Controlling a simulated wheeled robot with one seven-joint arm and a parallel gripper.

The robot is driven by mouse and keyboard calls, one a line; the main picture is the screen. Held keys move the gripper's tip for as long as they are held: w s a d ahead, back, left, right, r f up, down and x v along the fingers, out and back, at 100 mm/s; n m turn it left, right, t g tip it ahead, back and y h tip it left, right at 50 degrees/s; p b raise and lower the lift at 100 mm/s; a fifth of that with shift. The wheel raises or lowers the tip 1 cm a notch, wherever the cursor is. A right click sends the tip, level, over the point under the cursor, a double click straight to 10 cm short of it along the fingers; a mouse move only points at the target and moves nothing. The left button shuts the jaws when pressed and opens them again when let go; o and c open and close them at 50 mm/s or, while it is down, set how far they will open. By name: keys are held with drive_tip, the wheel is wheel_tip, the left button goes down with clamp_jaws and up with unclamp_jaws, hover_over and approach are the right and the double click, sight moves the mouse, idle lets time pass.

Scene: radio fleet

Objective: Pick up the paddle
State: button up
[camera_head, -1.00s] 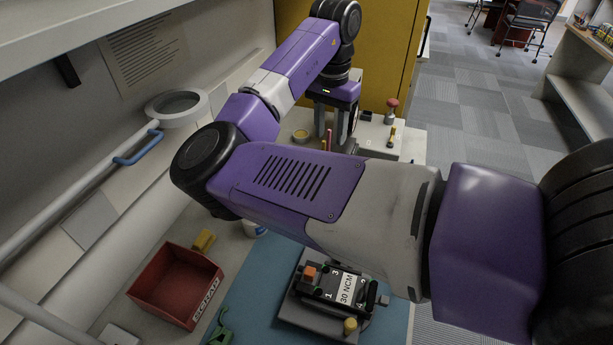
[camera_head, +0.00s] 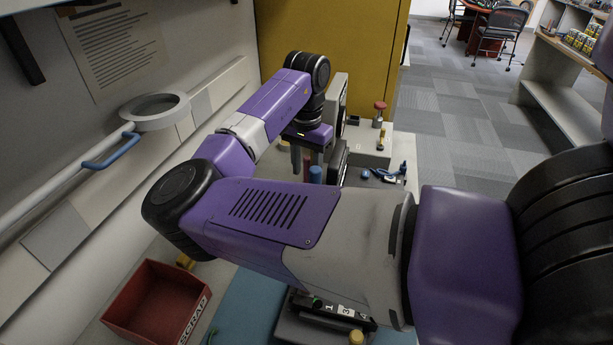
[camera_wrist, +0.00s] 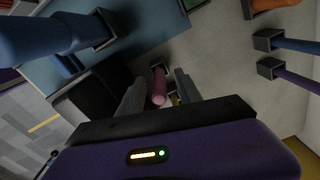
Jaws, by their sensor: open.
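I cannot tell for sure which thing is the paddle. A pink-red upright handle (camera_wrist: 159,88) stands between my fingers in the wrist view, its lower end in a small dark holder. It also shows as a dark red rod in the head view (camera_head: 307,166). My gripper (camera_wrist: 160,78) is open, with one finger on each side of the handle. I see no clear contact. In the head view my gripper (camera_head: 306,160) points down over the bench's far part. A blue handle (camera_head: 316,175) stands close to the red one.
In the wrist view, blue (camera_wrist: 299,43) and purple (camera_wrist: 298,78) handles stand in holders at the right. A large blue cylinder (camera_wrist: 45,36) is close at the left. The head view shows a red scrap bin (camera_head: 155,305) in front and a yellow cabinet (camera_head: 330,35) behind.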

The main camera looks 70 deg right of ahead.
drive_tip(key=shift+f, duration=0.95)
clamp_jaws()
drive_tip(key=shift+r, duration=0.2)
